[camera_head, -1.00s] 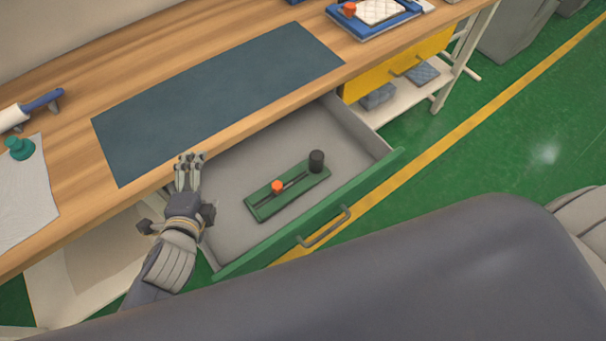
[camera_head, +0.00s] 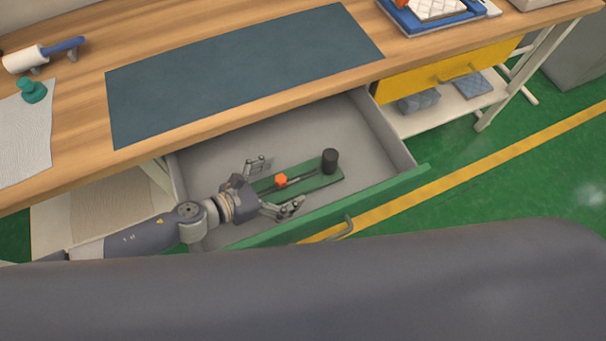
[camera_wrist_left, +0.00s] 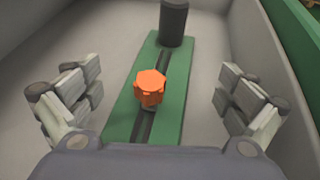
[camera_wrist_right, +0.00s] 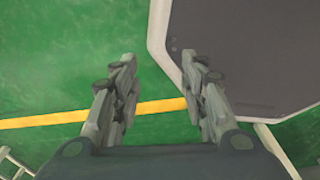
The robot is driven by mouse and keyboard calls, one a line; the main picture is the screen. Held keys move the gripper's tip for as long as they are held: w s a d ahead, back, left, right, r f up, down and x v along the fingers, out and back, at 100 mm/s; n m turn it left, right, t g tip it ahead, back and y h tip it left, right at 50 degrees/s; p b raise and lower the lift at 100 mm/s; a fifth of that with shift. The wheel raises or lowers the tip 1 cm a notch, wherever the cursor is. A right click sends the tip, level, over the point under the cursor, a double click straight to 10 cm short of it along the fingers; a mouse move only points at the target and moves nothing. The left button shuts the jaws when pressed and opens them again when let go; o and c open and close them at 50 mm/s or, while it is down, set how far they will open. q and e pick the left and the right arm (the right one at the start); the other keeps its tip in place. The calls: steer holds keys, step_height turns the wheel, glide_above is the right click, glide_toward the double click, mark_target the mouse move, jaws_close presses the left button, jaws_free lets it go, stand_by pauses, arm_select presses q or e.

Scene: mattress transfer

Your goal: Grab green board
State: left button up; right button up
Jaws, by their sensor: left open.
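The green board (camera_head: 318,184) lies flat in the open drawer, with a dark slot along it, an orange knob (camera_head: 281,180) and a black cylinder (camera_head: 330,160) at its far end. Its near end is partly hidden by my left gripper (camera_head: 275,183) in the head view. In the left wrist view the green board (camera_wrist_left: 172,112) runs between the spread fingers of my left gripper (camera_wrist_left: 160,98). That gripper is open and empty, with a gap on both sides of the board. My right gripper (camera_wrist_right: 158,88) shows only in its wrist view, fingers apart, with nothing between them over the green floor.
The drawer's green front (camera_head: 385,197) and grey walls surround the board. The wooden tabletop (camera_head: 75,110) with a dark mat (camera_head: 245,70) lies behind it. A yellow drawer (camera_head: 450,70) is at the right. The drawer's right part is bare.

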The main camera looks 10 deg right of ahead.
mark_target(297, 181)
arm_select(q)
steer(key=x, duration=0.3)
steer(key=shift+w+d+f, duration=0.1)
steer(key=shift+d+f, duration=0.05)
steer(key=shift+d, duration=0.05)
steer(key=shift+w+d+f, duration=0.2)
steer(key=shift+d, duration=0.2)
steer(key=c, duration=1.5)
arm_select(e)
steer(key=shift+w+d+r, duration=0.2)
steer(key=shift+d+r, duration=0.05)
steer(key=shift+d, duration=0.5)
